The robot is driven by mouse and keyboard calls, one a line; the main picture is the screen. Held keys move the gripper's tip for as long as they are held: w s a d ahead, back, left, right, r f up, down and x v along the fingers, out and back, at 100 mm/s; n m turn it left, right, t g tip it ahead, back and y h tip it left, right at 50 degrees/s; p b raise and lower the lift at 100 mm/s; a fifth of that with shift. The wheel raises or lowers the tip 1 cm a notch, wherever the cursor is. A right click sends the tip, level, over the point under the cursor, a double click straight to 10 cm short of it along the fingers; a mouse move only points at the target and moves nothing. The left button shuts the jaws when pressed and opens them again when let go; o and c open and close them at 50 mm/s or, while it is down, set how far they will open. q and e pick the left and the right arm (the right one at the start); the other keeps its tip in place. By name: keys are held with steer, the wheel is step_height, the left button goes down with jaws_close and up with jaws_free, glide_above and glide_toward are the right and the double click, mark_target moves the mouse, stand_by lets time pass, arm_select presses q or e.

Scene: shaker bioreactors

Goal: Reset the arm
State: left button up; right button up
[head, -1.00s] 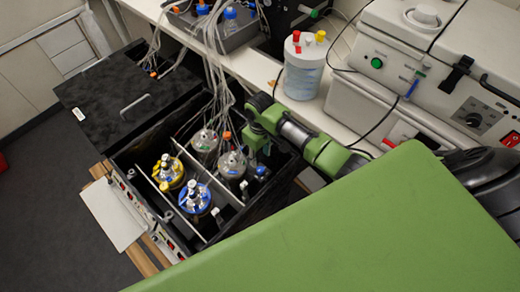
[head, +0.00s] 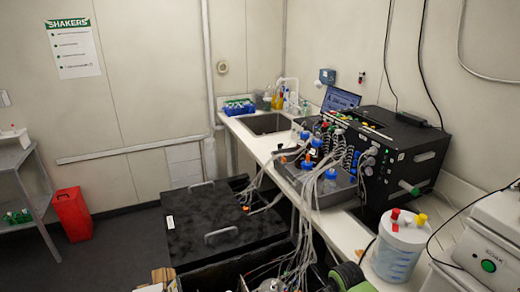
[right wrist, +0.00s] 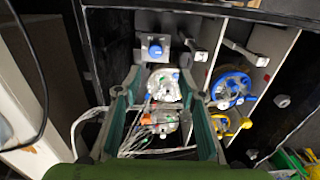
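My right gripper (right wrist: 158,98) shows in the right wrist view, with its two green fingers spread apart and nothing held between them. It hangs over the open shaker box, above a clear-lidded vessel (right wrist: 163,84) and a second vessel with an orange cap and tubes (right wrist: 158,122). The blue-ringed vessel (right wrist: 232,88) and the yellow-ringed vessel (right wrist: 228,123) stand to the right of the fingers. In the head view only a green and black piece of my right arm shows at the bottom edge; its gripper is out of frame.
The black shaker lid (head: 205,222) lies left of the open compartment. Tubes run from the vessels to a tray of bottles (head: 325,185) on the bench. A white canister (head: 398,250) and a black control unit (head: 400,155) stand at right. Metal dividers (right wrist: 215,50) separate the vessels.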

steer(key=s+a+r+t, duration=0.15)
steer(key=s+a, duration=0.45)
steer(key=s, duration=0.7)
steer(key=s+d+r+m+t, duration=0.2)
steer(key=s+d+r, duration=0.1)
steer(key=s+r, duration=0.55)
step_height(320, 180, down, 36)
steer(key=s+r+g+b, duration=0.1)
steer(key=s+g+b, duration=0.15)
steer(key=b, duration=0.55)
steer(key=s+d+f+b, duration=0.1)
steer(key=s+f+b, duration=0.1)
steer(key=s+f, duration=0.6)
steer(key=s+d+f+b, duration=0.2)
steer(key=s+f, duration=0.7)
steer(key=f, duration=0.5)
steer(key=shift+n+b, duration=0.3)
steer(key=shift+b, duration=0.5)
steer(key=shift+f, duration=0.1)
